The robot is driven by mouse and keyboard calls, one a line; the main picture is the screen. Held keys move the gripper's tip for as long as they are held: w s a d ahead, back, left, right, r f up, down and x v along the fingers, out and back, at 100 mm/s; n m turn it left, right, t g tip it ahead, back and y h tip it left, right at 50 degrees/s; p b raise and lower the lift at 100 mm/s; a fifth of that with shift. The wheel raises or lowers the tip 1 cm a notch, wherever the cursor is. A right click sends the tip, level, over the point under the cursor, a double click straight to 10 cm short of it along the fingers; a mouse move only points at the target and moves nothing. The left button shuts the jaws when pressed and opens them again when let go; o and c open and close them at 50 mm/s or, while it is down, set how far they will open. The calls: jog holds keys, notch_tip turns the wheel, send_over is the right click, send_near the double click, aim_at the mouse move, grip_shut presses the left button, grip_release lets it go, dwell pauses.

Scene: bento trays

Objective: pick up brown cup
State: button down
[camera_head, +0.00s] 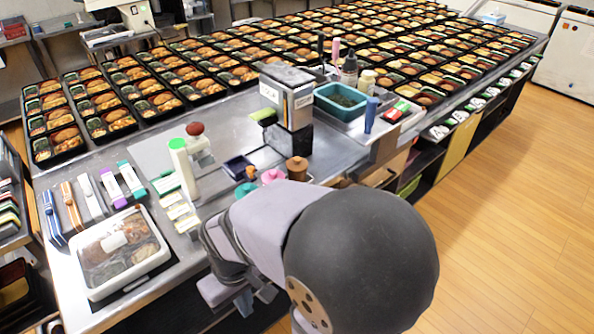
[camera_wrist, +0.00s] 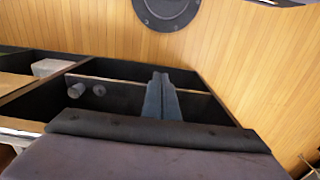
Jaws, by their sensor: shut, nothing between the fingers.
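A small brown cup (camera_head: 297,170) with a knob-like top stands on the counter, just behind my arm in the head view. The wrist view does not show the cup. My gripper (camera_wrist: 162,82) shows there with its fingers together and empty, over dark open compartments and the wooden floor. In the head view my arm fills the lower middle, and I cannot clearly make out the fingertips. The gripper is apart from the cup.
Rows of filled bento trays (camera_head: 130,90) cover the counter behind. A lidded bento box (camera_head: 112,250) lies at the front left. A green-capped bottle (camera_head: 183,168), a teal bin (camera_head: 340,100) and a blue cylinder (camera_head: 371,114) stand nearby. Wooden floor (camera_head: 510,200) is clear at right.

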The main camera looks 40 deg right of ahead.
jog(key=c, duration=1.3)
grip_release()
jog(key=shift+o, duration=0.2)
